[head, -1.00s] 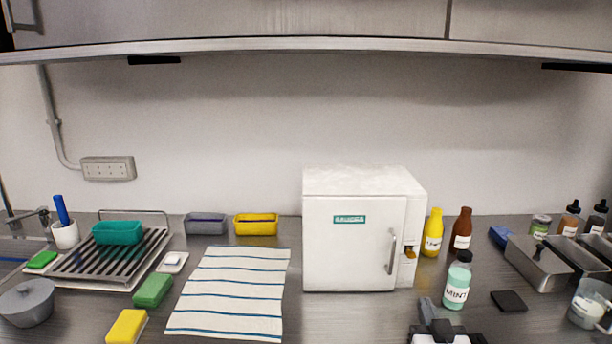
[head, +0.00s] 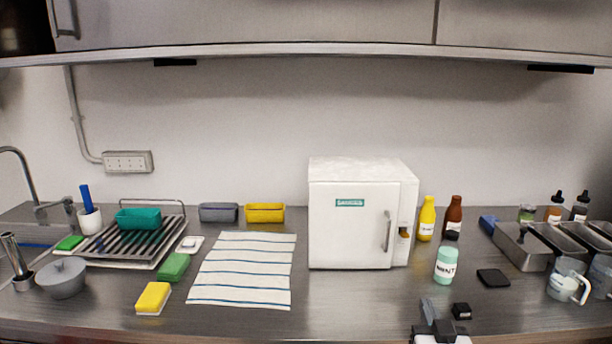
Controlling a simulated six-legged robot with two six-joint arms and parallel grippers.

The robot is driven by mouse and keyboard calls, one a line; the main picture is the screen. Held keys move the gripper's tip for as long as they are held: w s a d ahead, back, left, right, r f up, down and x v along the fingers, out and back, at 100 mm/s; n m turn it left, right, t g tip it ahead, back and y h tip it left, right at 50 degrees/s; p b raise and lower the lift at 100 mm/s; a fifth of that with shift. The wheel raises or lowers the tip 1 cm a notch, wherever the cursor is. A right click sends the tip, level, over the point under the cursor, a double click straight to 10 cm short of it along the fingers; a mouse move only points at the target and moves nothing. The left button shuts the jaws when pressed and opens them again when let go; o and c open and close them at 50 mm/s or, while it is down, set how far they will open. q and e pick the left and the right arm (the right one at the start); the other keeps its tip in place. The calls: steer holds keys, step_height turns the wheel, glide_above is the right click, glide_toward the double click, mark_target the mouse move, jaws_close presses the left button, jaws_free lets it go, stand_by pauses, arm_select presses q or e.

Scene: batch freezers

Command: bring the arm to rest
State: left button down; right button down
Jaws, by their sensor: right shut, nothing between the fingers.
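My right gripper (head: 441,326) shows at the bottom edge, right of centre, over the front of the counter. It is shut and empty, and most of its arm is out of the frame. The nearest thing to it is the mint bottle (head: 446,262), which stands upright behind it, apart from it. My left gripper is not in view.
A white freezer (head: 350,230) stands at the counter's middle, door shut. A striped towel (head: 243,270) lies left of it. Yellow (head: 426,220) and brown (head: 453,216) bottles stand to its right. Steel pans (head: 524,250) and a clear jug (head: 566,280) are at the right.

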steer(key=s+a+f+g+y, duration=0.1)
steer(key=s+a+f+g, duration=0.3)
steer(key=f, duration=1)
steer(key=s+a+f+g+y, duration=0.15)
steer(key=s+f+g, duration=0.3)
steer(key=f, duration=0.85)
steer(key=s+a+f+g+y, duration=0.1)
steer(key=s+a+f+g, duration=0.1)
steer(key=s, duration=0.5)
steer(key=s+a+f+g+y, duration=0.1)
steer(key=s+a+f+g, duration=0.1)
steer(key=s+f+g, duration=0.2)
steer(key=s+a+f+m+g+y, duration=0.1)
steer(key=s+a+f+g, duration=0.1)
steer(key=s, duration=0.8)
step_height(320, 180, down, 2)
steer(key=shift+a+f+g, duration=0.1)
steer(key=shift+a+g, duration=0.05)
steer(key=shift+g, duration=0.4)
